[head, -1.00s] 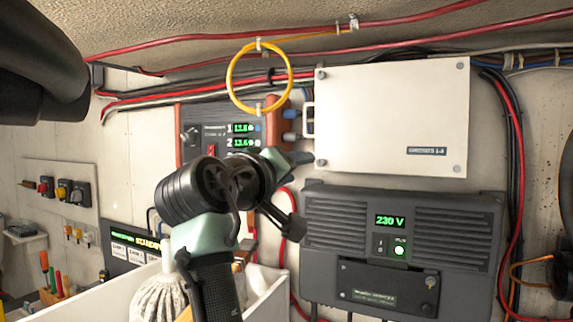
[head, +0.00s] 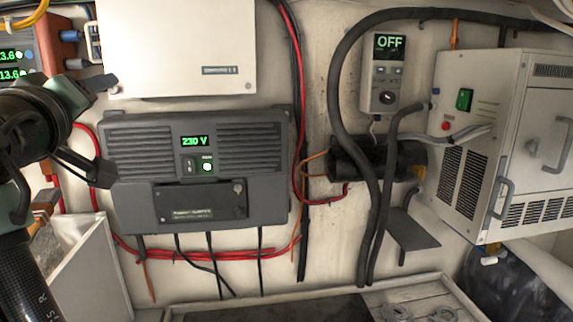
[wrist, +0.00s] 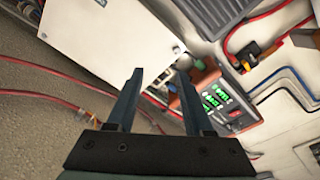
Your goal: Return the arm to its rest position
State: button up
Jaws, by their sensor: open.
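My arm reaches in from the left edge of the head view, with my gripper (head: 100,84) at its end, in front of the left edge of the white box. In the wrist view my gripper (wrist: 158,98) has its two dark blue-grey fingers spread apart with nothing between them. The white box (wrist: 110,45) lies beyond the left finger. The red-framed panel with green readouts (wrist: 225,105) lies beyond and to the right of the right finger. Whether the fingers touch anything is hard to tell, but a gap shows.
In the head view, a black 230 V inverter (head: 250,145) hangs below the white box (head: 185,45). Right of it are thick black hoses (head: 335,90), a controller reading OFF (head: 386,75) and a white cabinet (head: 480,125). A white bin (head: 90,265) stands at lower left.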

jog(key=s+d+r+m+t+h, duration=0.1)
jog(key=s+d+m+t, duration=0.15)
jog(key=d, duration=0.65)
jog(key=s+d+r+m+t, duration=0.2)
jog(key=s+d+m, duration=0.1)
jog(key=d, duration=0.5)
jog(key=s+d+r+m+t+h, duration=0.2)
jog(key=s+d+m+t+h, duration=0.2)
jog(key=s+d, duration=0.8)
jog(key=shift+d+r+m, duration=0.25)
jog(key=shift+d+m, duration=0.1)
jog(key=shift+d, duration=0.05)
jog(key=shift+t, duration=0.25)
